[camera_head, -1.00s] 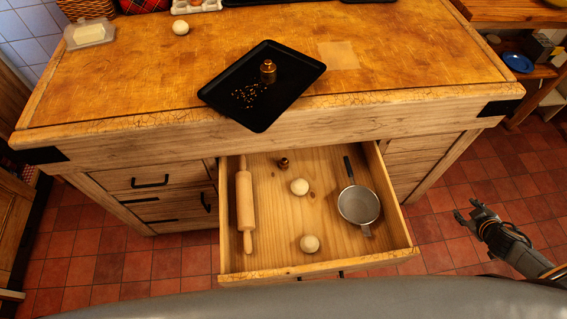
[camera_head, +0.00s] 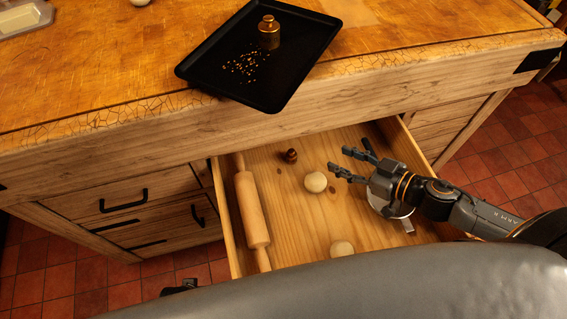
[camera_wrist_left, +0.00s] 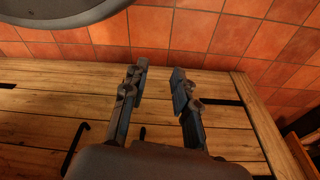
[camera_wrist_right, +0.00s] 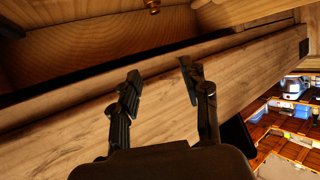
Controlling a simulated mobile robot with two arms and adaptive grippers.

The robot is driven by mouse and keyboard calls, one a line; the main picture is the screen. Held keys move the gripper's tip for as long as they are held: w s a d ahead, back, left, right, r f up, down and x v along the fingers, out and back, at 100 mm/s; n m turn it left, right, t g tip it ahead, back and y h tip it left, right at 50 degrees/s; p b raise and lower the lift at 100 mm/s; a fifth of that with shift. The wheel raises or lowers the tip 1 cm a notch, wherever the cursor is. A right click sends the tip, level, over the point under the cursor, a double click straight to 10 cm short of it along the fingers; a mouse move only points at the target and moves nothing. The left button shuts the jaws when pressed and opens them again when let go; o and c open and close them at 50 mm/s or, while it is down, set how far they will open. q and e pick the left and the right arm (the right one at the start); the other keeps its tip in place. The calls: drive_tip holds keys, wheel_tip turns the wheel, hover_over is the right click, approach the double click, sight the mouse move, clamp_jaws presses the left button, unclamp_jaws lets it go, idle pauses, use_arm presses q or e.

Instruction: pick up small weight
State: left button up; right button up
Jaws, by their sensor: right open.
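The small weight (camera_head: 290,156), a little brass piece with a knob, stands at the back of the open drawer (camera_head: 286,222). It also shows at the top edge of the right wrist view (camera_wrist_right: 152,5). My right gripper (camera_head: 341,160) is open and empty over the drawer. Its fingers point left toward the small weight, with a clear gap between. A larger brass weight (camera_head: 269,38) stands on the black tray (camera_head: 290,75) on the worktop. My left gripper (camera_wrist_left: 160,72) is open and empty in the left wrist view, in front of wooden drawer fronts.
A sieve (camera_head: 408,223) is mostly hidden under my right gripper. The worktop's front edge (camera_head: 130,117) overhangs the drawer's back. Small grains (camera_head: 240,68) lie on the tray.

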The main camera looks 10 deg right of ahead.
wheel_tip(320, 180, down, 5)
drive_tip(key=b, duration=0.3)
approach(292, 151)
drive_tip(key=shift+w, duration=0.45)
drive_tip(key=shift+x, duration=1.3)
drive_tip(key=shift+s+x, duration=0.2)
drive_tip(key=shift+x, duration=2.1)
use_arm(q)
drive_tip(key=w+r, duration=0.2)
drive_tip(key=w, duration=0.1)
drive_tip(key=shift+w, duration=0.2)
use_arm(e)
drive_tip(key=shift+a+f, duration=0.15)
clamp_jaws()
